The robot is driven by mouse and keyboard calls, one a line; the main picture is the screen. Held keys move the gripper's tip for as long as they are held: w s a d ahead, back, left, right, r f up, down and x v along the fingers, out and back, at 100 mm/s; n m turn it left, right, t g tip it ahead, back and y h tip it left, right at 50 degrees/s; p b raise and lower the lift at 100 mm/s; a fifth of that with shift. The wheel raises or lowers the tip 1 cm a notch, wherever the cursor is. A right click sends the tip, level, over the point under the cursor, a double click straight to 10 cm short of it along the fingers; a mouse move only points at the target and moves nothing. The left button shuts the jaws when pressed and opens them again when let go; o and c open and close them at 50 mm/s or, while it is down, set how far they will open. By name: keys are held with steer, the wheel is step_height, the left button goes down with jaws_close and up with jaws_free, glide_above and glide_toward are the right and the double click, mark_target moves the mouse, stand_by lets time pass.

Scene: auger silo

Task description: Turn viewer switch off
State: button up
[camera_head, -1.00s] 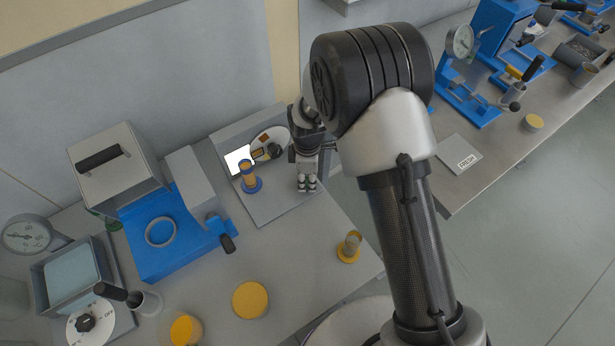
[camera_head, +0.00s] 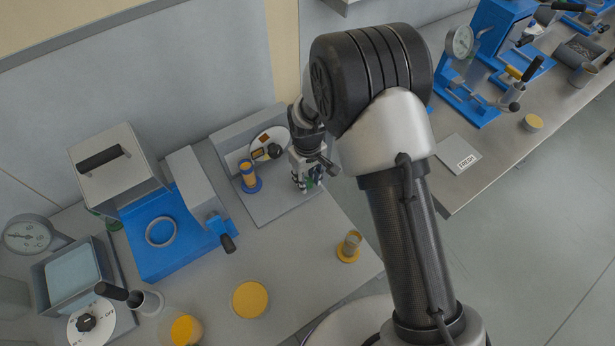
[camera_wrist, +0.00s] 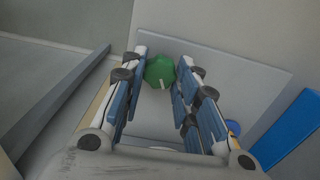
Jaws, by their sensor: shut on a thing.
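The viewer (camera_head: 233,141) is a grey stand with an upright back panel and a flat base plate on the left bench, and its light panel is dark. The switch is a green faceted knob with a white mark, seen in the wrist view (camera_wrist: 160,72); the head view shows only a bit of green by my fingers. My gripper (camera_head: 307,184) is low over the right part of the viewer's base. In the wrist view its blue-padded fingers (camera_wrist: 158,92) stand on both sides of the knob, shut on it.
A small yellow-based jar (camera_head: 349,247) stands near the bench's front edge. A blue press (camera_head: 160,255) is to the left.

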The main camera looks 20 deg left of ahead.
mark_target(308, 181)
steer(key=m, duration=0.5)
steer(key=shift+m, duration=0.3)
stand_by(0.4)
steer(key=o, duration=1.1)
step_height(308, 181, up, 12)
stand_by(0.5)
